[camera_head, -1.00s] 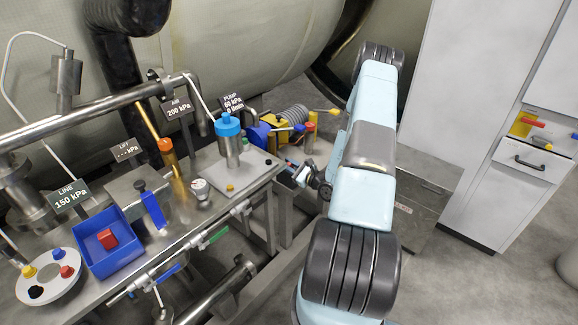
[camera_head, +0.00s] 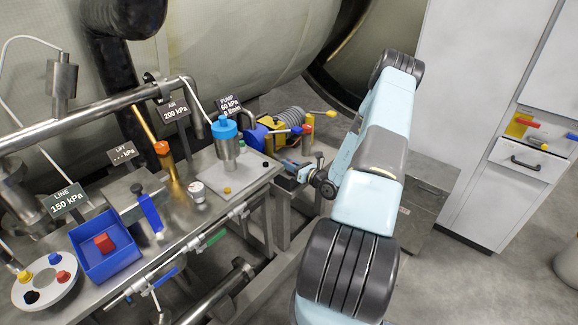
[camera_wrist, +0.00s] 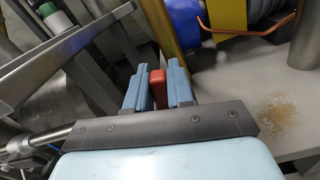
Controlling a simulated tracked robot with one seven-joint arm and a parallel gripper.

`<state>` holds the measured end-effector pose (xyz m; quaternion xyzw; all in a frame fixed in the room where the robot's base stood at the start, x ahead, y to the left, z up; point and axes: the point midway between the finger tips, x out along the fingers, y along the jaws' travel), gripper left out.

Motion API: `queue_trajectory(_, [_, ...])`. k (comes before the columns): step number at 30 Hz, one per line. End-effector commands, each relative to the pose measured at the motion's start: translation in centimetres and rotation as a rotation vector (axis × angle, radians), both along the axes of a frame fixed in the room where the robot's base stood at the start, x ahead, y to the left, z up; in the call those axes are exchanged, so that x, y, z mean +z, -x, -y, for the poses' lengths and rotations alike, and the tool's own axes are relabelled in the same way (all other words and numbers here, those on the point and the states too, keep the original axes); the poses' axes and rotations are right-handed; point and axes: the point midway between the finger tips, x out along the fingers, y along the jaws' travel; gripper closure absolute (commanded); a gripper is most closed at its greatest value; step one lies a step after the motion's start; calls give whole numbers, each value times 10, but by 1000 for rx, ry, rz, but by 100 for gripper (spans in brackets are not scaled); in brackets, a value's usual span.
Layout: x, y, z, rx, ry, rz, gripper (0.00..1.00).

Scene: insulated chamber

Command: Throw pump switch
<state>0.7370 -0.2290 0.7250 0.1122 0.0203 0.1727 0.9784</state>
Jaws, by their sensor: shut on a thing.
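My gripper (camera_wrist: 156,78) is shut on a small red block (camera_wrist: 157,90), which shows between its two blue-grey fingers in the wrist view. The block looks like the pump switch's handle, but its mount is hidden by the fingers and the gripper's body. In the head view my gripper (camera_head: 298,170) is low at the right end of the bench, just in front of the pump (camera_head: 264,138), which has yellow and blue parts. The pump's sign (camera_head: 229,104) stands behind it; its small print is hard to read.
The steel bench (camera_head: 225,208) carries a blue-capped cylinder (camera_head: 226,135), an orange-topped brass post (camera_head: 166,160), a blue tray (camera_head: 108,262) with a red block, and a round white plate (camera_head: 58,292). A white cabinet (camera_head: 460,110) stands right. Grey floor (camera_head: 470,275) is open at lower right.

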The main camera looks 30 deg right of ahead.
Motion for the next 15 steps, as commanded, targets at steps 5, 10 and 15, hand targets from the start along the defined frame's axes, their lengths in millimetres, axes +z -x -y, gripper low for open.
queue_trajectory(5, [-1, -1, 7, -5, -100, -36, 100])
queue_trajectory(10, [-2, -2, 9, -5, -163, -60, 100])
queue_trajectory(15, [-3, -2, 10, -5, -197, -72, 100])
